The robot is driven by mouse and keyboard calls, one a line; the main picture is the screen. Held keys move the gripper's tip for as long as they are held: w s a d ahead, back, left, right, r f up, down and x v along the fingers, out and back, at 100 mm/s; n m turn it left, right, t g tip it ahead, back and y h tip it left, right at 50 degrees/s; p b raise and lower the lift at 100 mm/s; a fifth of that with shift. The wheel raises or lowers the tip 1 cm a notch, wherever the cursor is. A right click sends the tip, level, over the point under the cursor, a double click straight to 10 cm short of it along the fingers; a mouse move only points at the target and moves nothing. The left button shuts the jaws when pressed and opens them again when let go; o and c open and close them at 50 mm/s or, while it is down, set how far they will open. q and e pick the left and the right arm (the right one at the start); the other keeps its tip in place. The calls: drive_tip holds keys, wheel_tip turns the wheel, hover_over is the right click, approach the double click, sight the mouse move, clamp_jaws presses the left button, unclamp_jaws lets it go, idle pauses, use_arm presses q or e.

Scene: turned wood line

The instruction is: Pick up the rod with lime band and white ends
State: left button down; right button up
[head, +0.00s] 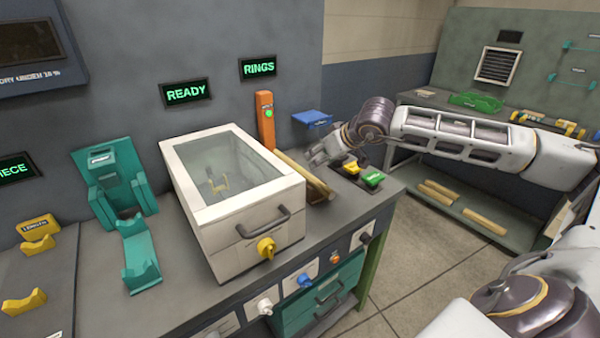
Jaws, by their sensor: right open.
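I cannot make out a rod with a lime band and white ends in the head view. Plain wooden pieces (318,187) lie beside the white glass-lidded box, on its right; no band can be told on them. My right gripper (316,153) is open, above the bench just behind those pieces, and is small in the picture. I see nothing between its fingers. Several wooden rods (484,221) lie on the low shelf at right, with no lime band visible. My left gripper is not in view.
The white box (240,225) fills the middle of the grey bench. A teal stand (140,255) and yellow cradles (25,301) are at left. A green-grey bench (415,97) stands behind my right arm, with open floor between.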

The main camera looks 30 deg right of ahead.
sight(302, 169)
drive_tip(key=shift+x, duration=4.05)
drive_tip(key=shift+f, duration=0.1)
drive_tip(key=shift+x, duration=2.5)
drive_tip(key=shift+a, duration=0.15)
clamp_jaws()
